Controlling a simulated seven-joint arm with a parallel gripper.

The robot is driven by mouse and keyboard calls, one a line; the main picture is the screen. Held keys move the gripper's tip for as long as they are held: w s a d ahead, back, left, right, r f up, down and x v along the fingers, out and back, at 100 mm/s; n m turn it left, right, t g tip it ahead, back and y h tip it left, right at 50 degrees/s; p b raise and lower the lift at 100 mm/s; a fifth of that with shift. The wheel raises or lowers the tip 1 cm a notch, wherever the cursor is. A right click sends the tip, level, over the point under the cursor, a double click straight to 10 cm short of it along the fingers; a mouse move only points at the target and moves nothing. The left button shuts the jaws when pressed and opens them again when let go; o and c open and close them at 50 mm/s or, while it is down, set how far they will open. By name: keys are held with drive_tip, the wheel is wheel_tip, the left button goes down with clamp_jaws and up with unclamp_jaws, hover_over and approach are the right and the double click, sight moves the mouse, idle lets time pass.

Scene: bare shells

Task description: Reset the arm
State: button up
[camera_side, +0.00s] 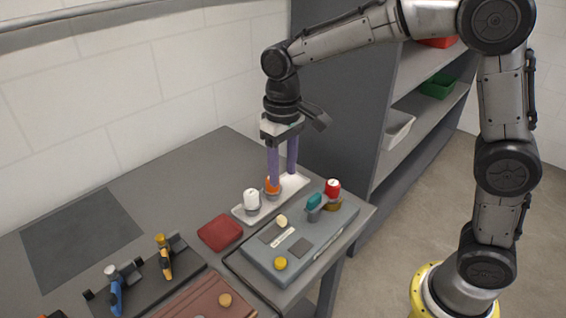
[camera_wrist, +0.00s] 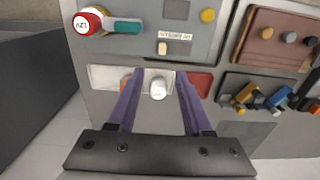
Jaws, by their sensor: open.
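My gripper (camera_side: 282,179) points down over a white tray (camera_side: 292,183), with its two purple fingers apart and nothing visibly held. A white-capped piece (camera_side: 251,199) stands in the tray, left of the fingers. An orange piece (camera_side: 271,187) stands in the tray close to the nearer fingertip; I cannot tell whether they touch. In the wrist view my gripper (camera_wrist: 159,76) shows both fingers spread, with the white piece (camera_wrist: 158,89) seen between them. The orange piece (camera_wrist: 125,82) is mostly hidden by the left finger there.
A grey panel (camera_side: 310,240) with a red knob (camera_side: 332,188), teal handle (camera_side: 315,201) and yellow button (camera_side: 280,263) is beside the tray. A dark red block (camera_side: 220,232), a brown board (camera_side: 190,302) and blue and yellow levers lie leftward. Shelving (camera_side: 350,110) stands behind. The far-left table is clear.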

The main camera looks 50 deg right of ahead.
drive_tip(key=shift+r, duration=0.7)
drive_tip(key=s+d+r+m+t, duration=0.1)
drive_tip(key=s+d+r+t, duration=0.2)
drive_tip(key=s+d+r, duration=0.45)
drive_tip(key=s+d+f+n+t, duration=0.1)
drive_tip(key=s+f, duration=0.3)
drive_tip(key=s, duration=1)
drive_tip(key=shift+s+f+t, duration=0.2)
drive_tip(key=shift+t, duration=0.6)
